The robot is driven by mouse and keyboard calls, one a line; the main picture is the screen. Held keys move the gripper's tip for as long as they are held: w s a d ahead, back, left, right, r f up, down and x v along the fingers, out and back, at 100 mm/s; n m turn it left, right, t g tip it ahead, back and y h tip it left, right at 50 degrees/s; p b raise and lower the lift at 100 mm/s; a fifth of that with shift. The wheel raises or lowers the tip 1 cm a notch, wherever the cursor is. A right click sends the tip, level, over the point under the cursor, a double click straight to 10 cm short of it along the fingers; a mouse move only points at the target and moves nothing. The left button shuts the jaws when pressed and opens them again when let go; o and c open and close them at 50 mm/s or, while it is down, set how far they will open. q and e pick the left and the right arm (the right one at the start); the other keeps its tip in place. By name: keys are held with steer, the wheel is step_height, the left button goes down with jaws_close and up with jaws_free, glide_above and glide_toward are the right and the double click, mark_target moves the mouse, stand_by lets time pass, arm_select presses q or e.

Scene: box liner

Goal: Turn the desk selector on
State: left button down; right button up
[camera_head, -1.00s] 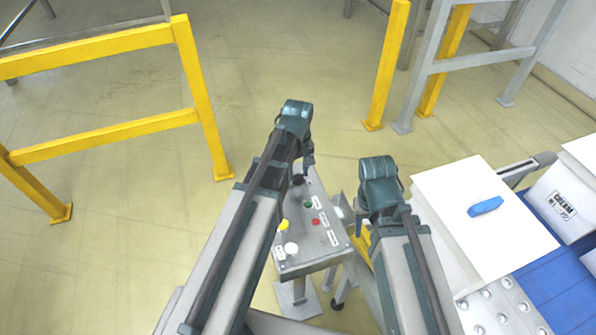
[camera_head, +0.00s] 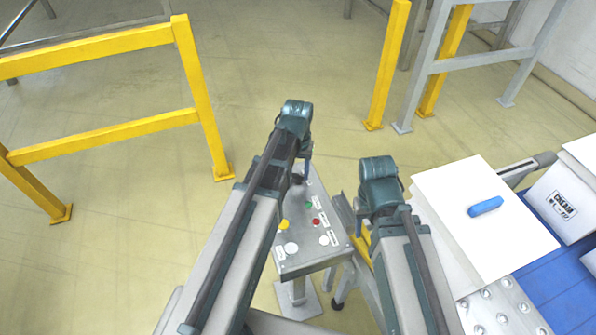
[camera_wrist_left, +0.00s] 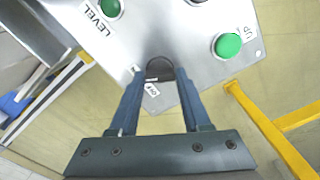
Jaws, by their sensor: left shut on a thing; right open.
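The desk selector is a black knob (camera_wrist_left: 160,69) on the sloped grey metal control panel (camera_head: 300,262). In the left wrist view it sits between the two fingertips of my left gripper (camera_wrist_left: 160,78), which is shut on it. In the head view my left gripper (camera_head: 302,172) is over the panel's far end, and the knob is mostly hidden by the arm. My right gripper (camera_head: 365,228) is open and empty, right of the panel, its fingers partly hidden.
The panel also carries a green UP button (camera_wrist_left: 227,46), a LEVEL button (camera_wrist_left: 108,8), and red, yellow and white buttons. Yellow rails (camera_head: 110,142) stand at the left. A white box with a blue object (camera_head: 486,206) on top lies right of my right arm.

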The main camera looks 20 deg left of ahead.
mark_target(298, 175)
stand_by(0.5)
arm_select(q)
steer(key=shift+c, duration=1.8)
jaws_free()
steer(key=shift+r, duration=0.15)
step_height(298, 175, up, 14)
steer(key=p, duration=1.3)
steer(key=shift+f+p, duration=0.25)
steer(key=shift+p, duration=0.15)
steer(key=shift+f, duration=0.1)
